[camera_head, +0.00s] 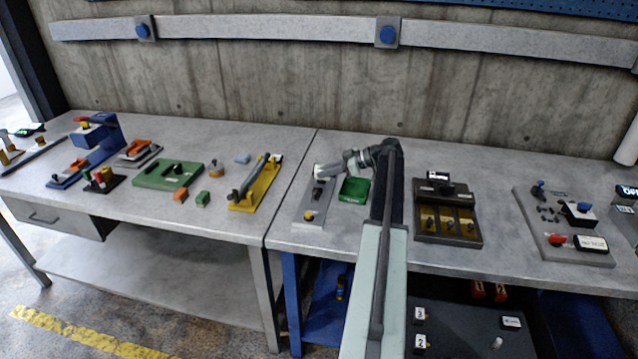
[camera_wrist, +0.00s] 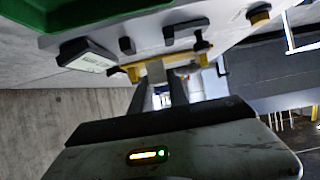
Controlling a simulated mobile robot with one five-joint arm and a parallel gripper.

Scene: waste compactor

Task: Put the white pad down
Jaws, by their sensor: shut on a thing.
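In the wrist view, my gripper's two dark fingers (camera_wrist: 161,86) are shut on a small pale block, which appears to be the white pad (camera_wrist: 156,71). The pad sits between the fingertips, in front of a yellow bar (camera_wrist: 133,73). I cannot tell whether the pad touches anything. In the head view the pad is hidden or too small to make out.
A green tray (camera_head: 354,190) stands just right of the plate. A black fixture (camera_head: 447,238) with yellow compartments is farther right. A yellow stand (camera_head: 262,185) is on the left bench. A white labelled box (camera_wrist: 88,57) and dark blocks (camera_wrist: 127,45) show in the wrist view.

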